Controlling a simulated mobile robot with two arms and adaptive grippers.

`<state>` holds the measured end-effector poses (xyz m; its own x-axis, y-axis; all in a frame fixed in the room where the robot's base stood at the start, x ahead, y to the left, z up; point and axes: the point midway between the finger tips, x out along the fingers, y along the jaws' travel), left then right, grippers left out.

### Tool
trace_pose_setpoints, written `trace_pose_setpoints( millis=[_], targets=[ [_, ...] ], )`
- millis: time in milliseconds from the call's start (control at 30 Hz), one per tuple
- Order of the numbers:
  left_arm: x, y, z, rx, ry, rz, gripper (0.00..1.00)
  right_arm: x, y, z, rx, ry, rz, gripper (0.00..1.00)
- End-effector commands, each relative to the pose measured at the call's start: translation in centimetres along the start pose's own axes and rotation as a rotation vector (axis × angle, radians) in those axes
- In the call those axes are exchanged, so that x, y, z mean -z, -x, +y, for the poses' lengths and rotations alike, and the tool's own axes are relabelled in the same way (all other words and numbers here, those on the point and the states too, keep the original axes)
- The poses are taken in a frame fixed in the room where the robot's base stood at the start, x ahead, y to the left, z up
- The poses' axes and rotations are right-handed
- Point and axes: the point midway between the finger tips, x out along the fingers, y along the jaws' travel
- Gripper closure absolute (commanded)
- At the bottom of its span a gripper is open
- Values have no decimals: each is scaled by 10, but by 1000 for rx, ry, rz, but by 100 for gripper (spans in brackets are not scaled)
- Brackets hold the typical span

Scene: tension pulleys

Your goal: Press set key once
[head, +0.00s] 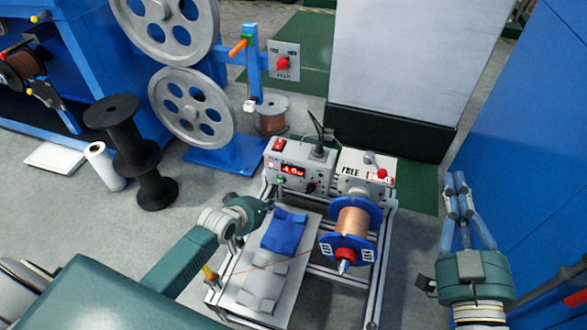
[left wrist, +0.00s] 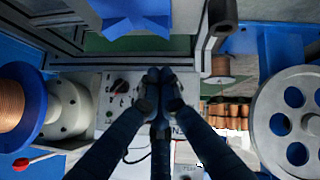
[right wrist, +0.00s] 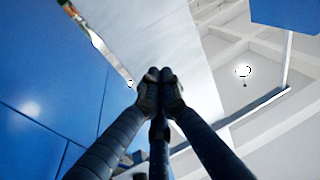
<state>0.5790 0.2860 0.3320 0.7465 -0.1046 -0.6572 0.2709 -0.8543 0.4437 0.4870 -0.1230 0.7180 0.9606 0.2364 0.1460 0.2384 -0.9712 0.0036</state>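The tension controller box (head: 304,165) stands on the frame's rear bar, with a red lit display (head: 292,170) that seems to read 4.0. Below the display is a small green button (head: 281,180); I cannot read which key is the set key. A black knob (left wrist: 121,86) shows on the panel in the left wrist view. My left gripper (head: 271,202) is shut and empty, low in front of the panel; its fingers (left wrist: 160,75) hide part of the panel. Contact cannot be told. My right gripper (head: 456,178) is shut and empty, raised at the right, away from the box.
A blue-flanged copper spool (head: 352,222) sits on the frame right of the left gripper. A blue cloth (head: 284,231) lies on the white plate below it. A second box (head: 362,172) adjoins the controller. Large grey pulleys (head: 192,107) stand behind left; a blue panel (head: 530,140) is at right.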

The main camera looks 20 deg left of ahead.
Motion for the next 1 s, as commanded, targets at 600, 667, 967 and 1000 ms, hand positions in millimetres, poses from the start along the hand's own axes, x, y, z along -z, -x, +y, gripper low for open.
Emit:
trace_pose_setpoints(
  millis=[600,667,967,1000],
  targets=[
    [-15,2,-23,49,30,-49,100,-8,4,0,-1,-2,-33,100],
    [-14,1,-23,48,30,-49,100,-4,4,-1,0,-3,-14,100],
    [-8,-8,-21,48,29,-48,100,36,5,-5,10,-8,170,100],
    [-7,-9,-21,48,29,-48,100,43,6,-6,11,-9,197,100]
  ],
)
